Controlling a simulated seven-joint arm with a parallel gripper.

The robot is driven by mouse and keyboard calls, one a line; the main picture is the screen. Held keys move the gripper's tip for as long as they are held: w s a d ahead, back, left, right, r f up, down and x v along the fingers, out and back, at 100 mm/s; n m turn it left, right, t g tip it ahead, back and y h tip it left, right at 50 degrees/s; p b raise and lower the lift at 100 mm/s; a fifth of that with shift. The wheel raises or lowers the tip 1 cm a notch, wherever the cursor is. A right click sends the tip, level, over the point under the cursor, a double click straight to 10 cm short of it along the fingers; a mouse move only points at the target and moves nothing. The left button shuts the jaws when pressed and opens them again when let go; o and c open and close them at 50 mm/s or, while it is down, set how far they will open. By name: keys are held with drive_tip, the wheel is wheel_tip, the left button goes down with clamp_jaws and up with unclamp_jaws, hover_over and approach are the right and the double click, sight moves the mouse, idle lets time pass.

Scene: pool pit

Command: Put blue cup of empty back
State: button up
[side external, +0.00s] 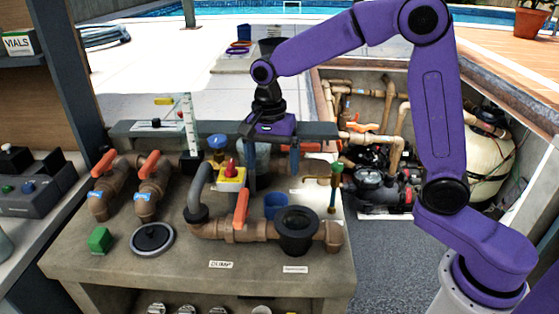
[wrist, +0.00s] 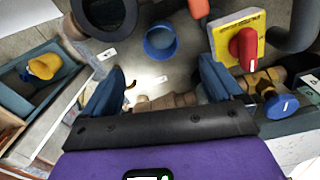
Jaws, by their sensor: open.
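The small blue cup (side external: 276,206) stands upright on the grey bench top, just left of a black round funnel-like fitting. In the wrist view the cup (wrist: 160,42) appears from above, beyond my fingertips and roughly midway between them; its inside looks plain blue, with no contents I can make out. My gripper (side external: 273,168) points down above and behind the cup, with its two blue fingers wide apart. In the wrist view my gripper (wrist: 163,80) has nothing between its fingers, and they are not touching the cup.
The black fitting (side external: 297,230) and an orange-handled valve (side external: 241,208) stand close beside the cup. A red knob on a yellow plate (side external: 231,177) is to the left. A green block (side external: 99,240) and a black disc (side external: 152,239) lie on the bench's left front.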

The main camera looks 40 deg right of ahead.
drive_tip(key=s+d+n, duration=0.3)
drive_tip(key=s+n, duration=0.9)
drive_tip(key=s, duration=0.2)
drive_tip(key=s+d+f+n, duration=0.1)
drive_tip(key=s+d+n, duration=0.3)
drive_tip(key=s+n, duration=0.8)
drive_tip(key=shift+s+f+t+y, duration=0.2)
drive_tip(key=shift+s+t+y, duration=0.1)
drive_tip(key=shift+s, duration=0.85)
drive_tip(key=shift+d, duration=0.1)
